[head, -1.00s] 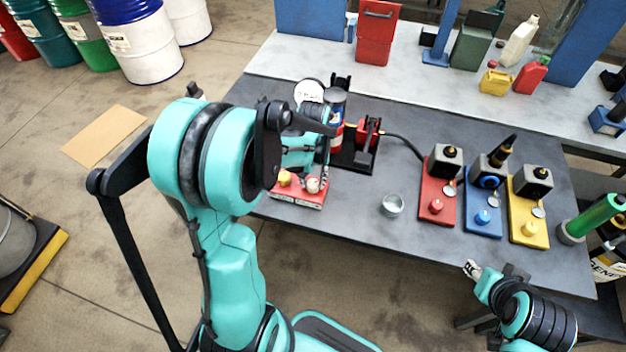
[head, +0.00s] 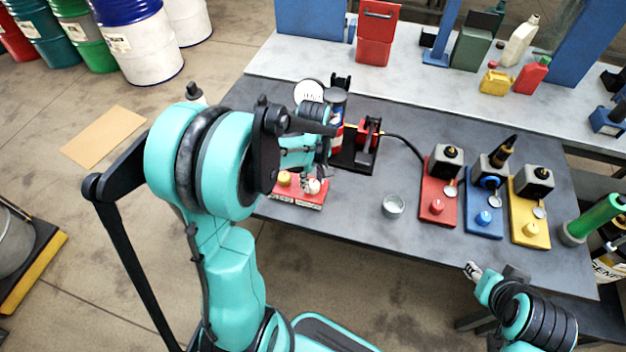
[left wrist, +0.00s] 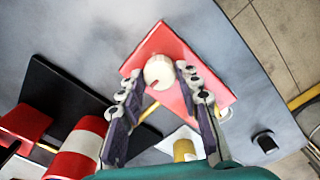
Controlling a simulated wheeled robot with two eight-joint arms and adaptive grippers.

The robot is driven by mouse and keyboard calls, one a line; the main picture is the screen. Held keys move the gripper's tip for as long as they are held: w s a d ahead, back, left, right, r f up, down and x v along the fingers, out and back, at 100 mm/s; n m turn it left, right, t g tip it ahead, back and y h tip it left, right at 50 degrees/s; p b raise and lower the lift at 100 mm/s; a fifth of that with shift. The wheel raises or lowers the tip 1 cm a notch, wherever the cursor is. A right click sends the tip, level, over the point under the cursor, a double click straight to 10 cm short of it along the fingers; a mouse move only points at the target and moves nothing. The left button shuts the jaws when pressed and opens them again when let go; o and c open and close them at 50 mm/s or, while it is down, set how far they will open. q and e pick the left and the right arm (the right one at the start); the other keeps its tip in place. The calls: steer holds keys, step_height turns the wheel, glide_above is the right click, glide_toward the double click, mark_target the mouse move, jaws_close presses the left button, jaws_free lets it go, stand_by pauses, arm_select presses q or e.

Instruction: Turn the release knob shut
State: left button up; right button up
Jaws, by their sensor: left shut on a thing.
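The release knob (left wrist: 158,72) is a round off-white knob with a red mark, on a red base plate (left wrist: 190,45) in the left wrist view. In the head view, the knob (head: 313,187) shows small on the red base (head: 297,200) at the table's front left. My left gripper (left wrist: 156,70) is shut on the knob, with one finger on each side. In the head view my left gripper (head: 311,180) is partly hidden by my arm. My right gripper (head: 472,269) is off the table's front edge, away from the knob; its jaws are too small to read.
A yellow knob (head: 284,178) sits beside the release knob. A red and white can (head: 336,125) and a black-based red device (head: 368,135) stand behind.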

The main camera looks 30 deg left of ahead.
mark_target(313, 183)
arm_select(q)
steer(key=shift+n, duration=0.3)
steer(key=o, duration=1.1)
steer(key=shift+o, duration=0.2)
step_height(313, 183, up, 12)
